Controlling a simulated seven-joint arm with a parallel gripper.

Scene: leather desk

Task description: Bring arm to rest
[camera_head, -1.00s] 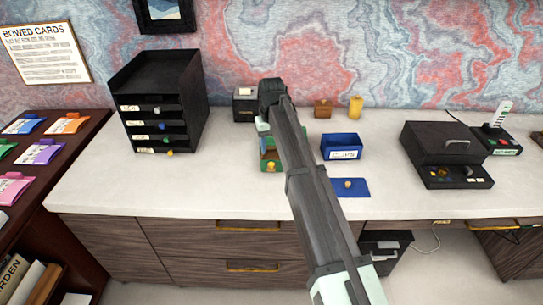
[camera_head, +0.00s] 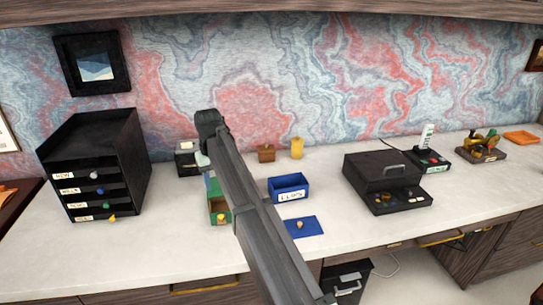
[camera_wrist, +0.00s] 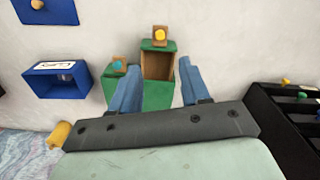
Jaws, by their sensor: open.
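My arm reaches across the white desk from the lower right in the head view. My gripper, mostly hidden under the wrist there, shows in the wrist view (camera_wrist: 158,88) with its two blue fingers spread apart and nothing held between them. A green box (camera_head: 219,206) stands on the desk beneath it, partly hidden by my arm in the head view. In the wrist view the box (camera_wrist: 155,97) lies below and beyond the fingers, with an opening and brown blocks with coloured knobs.
A blue open bin (camera_head: 289,195) and its blue lid (camera_head: 303,227) lie right of my arm. A black drawer unit (camera_head: 95,165) stands left. A black case (camera_head: 388,190) and a tray (camera_head: 480,154) stand right. A yellow cylinder (camera_head: 297,147) stands behind.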

